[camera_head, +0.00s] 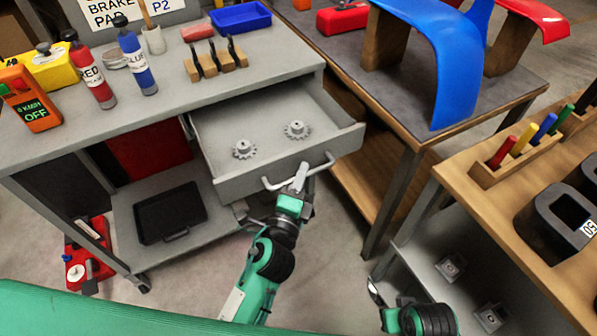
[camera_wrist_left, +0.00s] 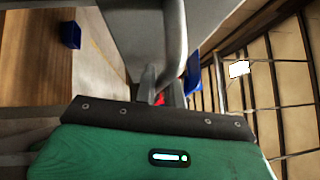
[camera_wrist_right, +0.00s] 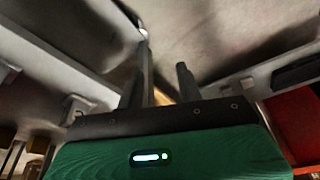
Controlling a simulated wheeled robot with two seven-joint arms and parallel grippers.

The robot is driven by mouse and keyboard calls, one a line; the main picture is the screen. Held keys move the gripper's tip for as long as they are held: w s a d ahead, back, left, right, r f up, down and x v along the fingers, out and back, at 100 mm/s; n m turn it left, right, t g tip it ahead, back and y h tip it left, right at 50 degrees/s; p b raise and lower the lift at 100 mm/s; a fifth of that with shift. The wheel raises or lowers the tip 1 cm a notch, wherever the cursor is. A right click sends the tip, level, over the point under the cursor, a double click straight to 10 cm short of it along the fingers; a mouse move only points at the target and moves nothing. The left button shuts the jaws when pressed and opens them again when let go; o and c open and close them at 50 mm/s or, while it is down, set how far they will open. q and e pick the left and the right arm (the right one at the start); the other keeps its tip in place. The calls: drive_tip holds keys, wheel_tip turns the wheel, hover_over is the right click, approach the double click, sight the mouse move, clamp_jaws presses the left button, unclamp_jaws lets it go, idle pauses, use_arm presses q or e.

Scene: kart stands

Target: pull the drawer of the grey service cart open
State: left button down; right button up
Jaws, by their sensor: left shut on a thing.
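The grey service cart (camera_head: 140,109) stands at the left in the head view. Its drawer (camera_head: 263,176) is pulled well out, and two grey gears, one at the left (camera_head: 244,149) and one at the right (camera_head: 297,130), lie on its floor. My left gripper (camera_head: 300,180) is shut on the drawer's bar handle (camera_head: 325,163), which also shows close up in the left wrist view (camera_wrist_left: 174,45). My right gripper (camera_head: 375,291) is low at the lower right, apart from the drawer. In the right wrist view its fingers (camera_wrist_right: 164,85) are apart with nothing seen between them.
Red (camera_head: 92,75) and blue (camera_head: 136,62) bottles, a blue tray (camera_head: 240,17) and a tool block (camera_head: 216,65) stand on the cart top. A table with a blue curved panel (camera_head: 440,60) is behind right. A wooden-topped stand (camera_head: 480,205) is at the right.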

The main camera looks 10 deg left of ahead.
use_arm(q)
drive_tip(key=c, duration=1.5)
unclamp_jaws()
drive_tip(key=shift+s, duration=0.1)
